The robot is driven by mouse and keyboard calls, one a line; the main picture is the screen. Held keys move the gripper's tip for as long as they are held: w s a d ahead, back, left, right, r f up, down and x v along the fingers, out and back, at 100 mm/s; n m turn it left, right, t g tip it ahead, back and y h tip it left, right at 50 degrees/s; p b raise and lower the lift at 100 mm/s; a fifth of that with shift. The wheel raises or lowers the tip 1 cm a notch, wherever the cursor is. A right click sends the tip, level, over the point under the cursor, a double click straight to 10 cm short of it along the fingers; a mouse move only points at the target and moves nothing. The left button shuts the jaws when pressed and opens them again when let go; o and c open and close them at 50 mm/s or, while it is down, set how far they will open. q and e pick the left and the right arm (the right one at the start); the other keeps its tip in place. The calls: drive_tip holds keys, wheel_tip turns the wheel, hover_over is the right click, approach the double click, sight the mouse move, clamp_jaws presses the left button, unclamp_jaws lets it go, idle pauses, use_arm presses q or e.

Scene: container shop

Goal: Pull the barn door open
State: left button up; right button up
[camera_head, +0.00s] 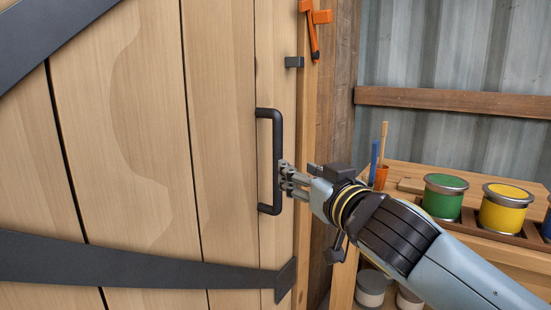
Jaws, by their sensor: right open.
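The barn door (150,150) is made of light wooden planks with dark metal straps and fills the left of the head view. Its black vertical pull handle (276,135) is near the door's right edge. My right gripper (284,178) comes in from the right, with its fingertips at the middle of the handle's upright bar. The gripper is open; whether its fingers touch the bar or sit around it I cannot tell. The door's right edge lies close against the wooden post. My left gripper is not in view.
A wooden bench at the right holds a green paint can (444,199), a yellow paint can (503,212) and an orange cup (380,177). Grey cans (371,288) stand below. An orange latch-like piece (314,30) hangs on the post. A wooden rail (450,103) crosses the metal wall.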

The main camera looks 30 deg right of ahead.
sight(279, 158)
drive_tip(key=w, duration=0.3)
drive_tip(key=w+d+p, duration=0.1)
drive_tip(key=w, duration=0.5)
drive_tip(key=shift+d+r, duration=0.1)
drive_tip(key=shift+d, duration=0.2)
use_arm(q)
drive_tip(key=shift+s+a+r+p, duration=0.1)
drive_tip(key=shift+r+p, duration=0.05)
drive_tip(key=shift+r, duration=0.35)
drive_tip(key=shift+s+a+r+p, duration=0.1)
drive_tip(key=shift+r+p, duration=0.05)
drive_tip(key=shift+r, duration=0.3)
use_arm(e)
drive_tip(key=shift+w+d, duration=0.15)
drive_tip(key=shift+w, duration=0.5)
clamp_jaws()
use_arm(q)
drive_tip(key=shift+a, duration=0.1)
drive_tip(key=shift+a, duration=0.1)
use_arm(e)
drive_tip(key=shift+w+f, duration=0.15)
drive_tip(key=shift+f, duration=0.15)
